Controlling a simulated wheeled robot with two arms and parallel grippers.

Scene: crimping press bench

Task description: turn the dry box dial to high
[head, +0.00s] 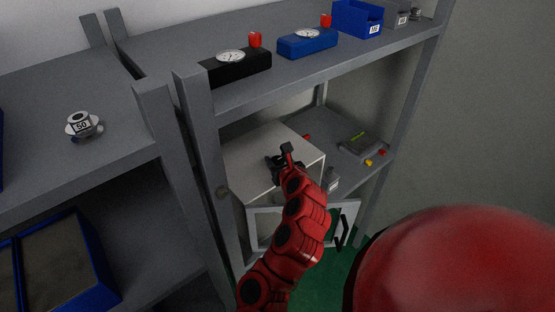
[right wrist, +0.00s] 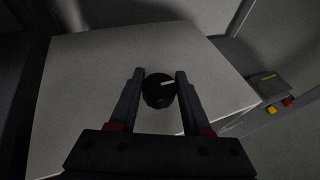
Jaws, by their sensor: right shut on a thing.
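The dry box (head: 250,150) is a pale box on the lower shelf. Its flat top (right wrist: 90,70) fills much of the right wrist view. A round black dial (right wrist: 158,97) with a white pointer mark stands on that top. The mark points to the right in the right wrist view. My right gripper (right wrist: 160,74) is shut on the dial, with one finger on each side. In the head view the right gripper (head: 287,161) is over the box top and hides the dial. No scale or lettering around the dial can be read. My left gripper is not in view.
A framed panel with a black handle (head: 341,232) shows at the box front. A grey device (head: 362,146) with red and yellow parts lies right of the box. The upper shelf holds black (head: 236,67) and blue (head: 307,43) gauge units and a blue bin (head: 357,19).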

